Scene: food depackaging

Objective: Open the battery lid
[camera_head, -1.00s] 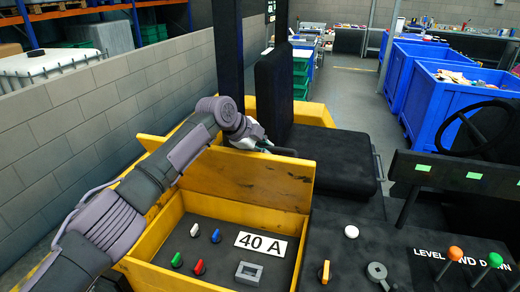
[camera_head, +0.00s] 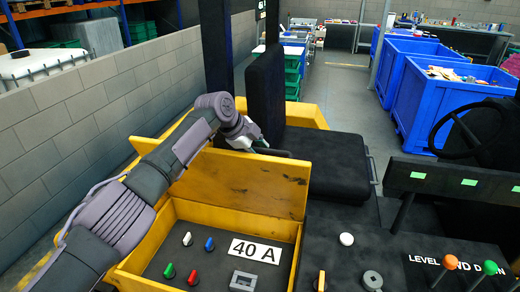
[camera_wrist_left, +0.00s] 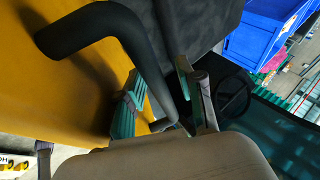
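The yellow battery lid (camera_head: 240,188) stands raised at the back edge of the yellow box, its flat inner face toward the head camera. In the left wrist view the lid (camera_wrist_left: 60,85) carries a thick black bent handle (camera_wrist_left: 110,22). My left gripper (camera_head: 262,148) is at the lid's upper edge, on its far side. In the left wrist view the handle's end runs between the teal-padded fingers of my left gripper (camera_wrist_left: 160,95), which look closed around it. The exact contact is partly hidden. My right gripper is in neither view.
The open yellow box (camera_head: 140,258) holds a dark panel with coloured knobs and a "40 A" label (camera_head: 256,250). A black seat (camera_head: 325,160) lies beyond the lid. A steering wheel (camera_head: 478,130) and levers are at the right. A grey block wall (camera_head: 80,120) runs along the left.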

